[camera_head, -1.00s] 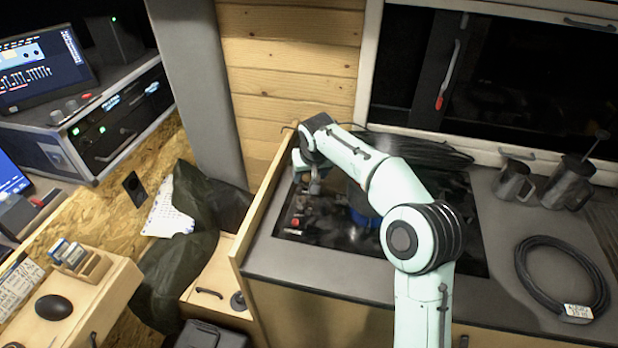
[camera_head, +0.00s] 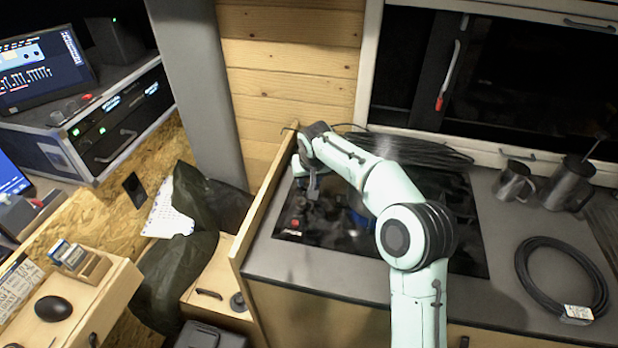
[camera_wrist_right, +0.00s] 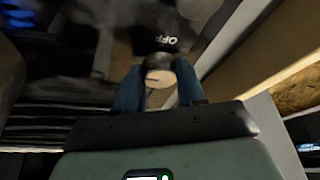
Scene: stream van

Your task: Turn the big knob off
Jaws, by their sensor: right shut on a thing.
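The black glass hob (camera_head: 335,225) is set in the grey counter, with small controls (camera_head: 295,225) at its left front. My right arm reaches over the hob. My right gripper (camera_head: 313,195) is low over its left side. In the right wrist view, my right gripper (camera_wrist_right: 160,85) has its two blue fingers on either side of a round, pale-faced knob (camera_wrist_right: 160,77) and is shut on it. A dark line marks the knob's face. White "OFF" lettering (camera_wrist_right: 168,40) shows on the dark panel just beyond it. My left gripper is not in view.
A wooden side panel (camera_head: 262,200) rises along the hob's left edge. A coiled black cable (camera_head: 562,280) lies on the counter at right. Metal jugs (camera_head: 568,183) stand at the back right. Dark looped cables (camera_head: 430,150) lie behind the arm.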

